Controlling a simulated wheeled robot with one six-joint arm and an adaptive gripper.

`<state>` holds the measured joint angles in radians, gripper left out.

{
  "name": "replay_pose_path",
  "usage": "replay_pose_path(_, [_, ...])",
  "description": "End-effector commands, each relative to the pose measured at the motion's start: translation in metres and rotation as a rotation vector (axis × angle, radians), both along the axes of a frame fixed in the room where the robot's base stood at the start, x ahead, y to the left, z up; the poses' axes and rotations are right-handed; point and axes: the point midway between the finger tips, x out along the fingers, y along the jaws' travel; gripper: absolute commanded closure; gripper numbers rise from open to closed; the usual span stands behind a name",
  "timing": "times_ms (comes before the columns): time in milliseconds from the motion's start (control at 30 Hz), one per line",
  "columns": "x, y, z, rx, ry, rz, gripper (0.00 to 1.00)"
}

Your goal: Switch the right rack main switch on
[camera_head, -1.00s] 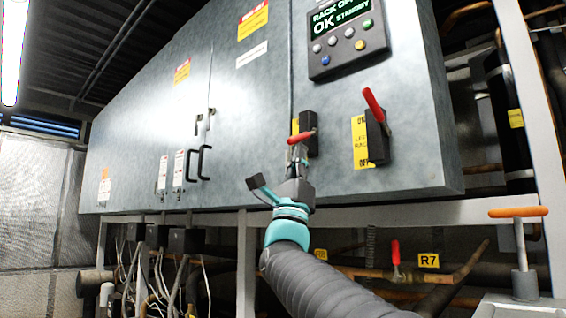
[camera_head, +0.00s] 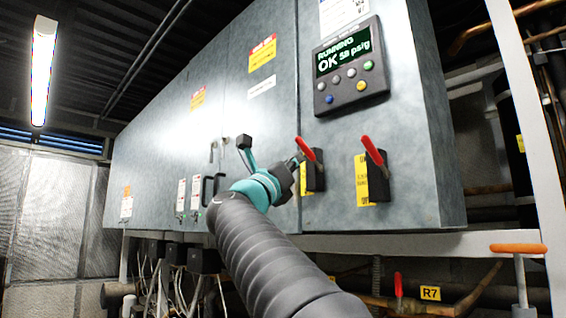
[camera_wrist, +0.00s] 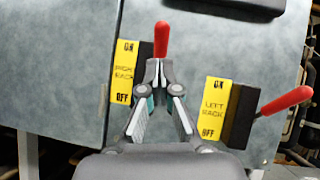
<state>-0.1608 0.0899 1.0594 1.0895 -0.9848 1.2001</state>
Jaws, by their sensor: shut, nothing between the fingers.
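The right rack main switch (camera_head: 316,178) is a black box on the grey cabinet with a red lever (camera_head: 307,149) slanting up, toward the ON end. In the wrist view its yellow label (camera_wrist: 123,72) has ON at the top and OFF at the bottom, and its red lever (camera_wrist: 161,38) points up. My gripper (camera_wrist: 160,72) is shut and empty, its tips just below that lever; I cannot tell whether they touch. In the head view my gripper (camera_head: 297,163) is just left of the switch, and its tips are partly hidden.
The left rack switch (camera_head: 378,180) stands to the right, its red lever also up; it shows in the wrist view (camera_wrist: 238,118) close to my right finger. A control panel (camera_head: 349,70) above reads RUNNING, OK, 58 psig. A orange-handled valve (camera_head: 518,249) is at lower right.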

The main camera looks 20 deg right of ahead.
Motion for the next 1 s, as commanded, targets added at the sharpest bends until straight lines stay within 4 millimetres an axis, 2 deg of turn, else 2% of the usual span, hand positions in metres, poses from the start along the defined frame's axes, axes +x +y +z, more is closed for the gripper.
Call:
replay_pose_path(333, [0.001,-0.003,0.022,-0.001,-0.002,-0.001,1.0])
replay_pose_path(1000, [0.001,-0.005,0.031,-0.005,-0.003,-0.001,1.0])
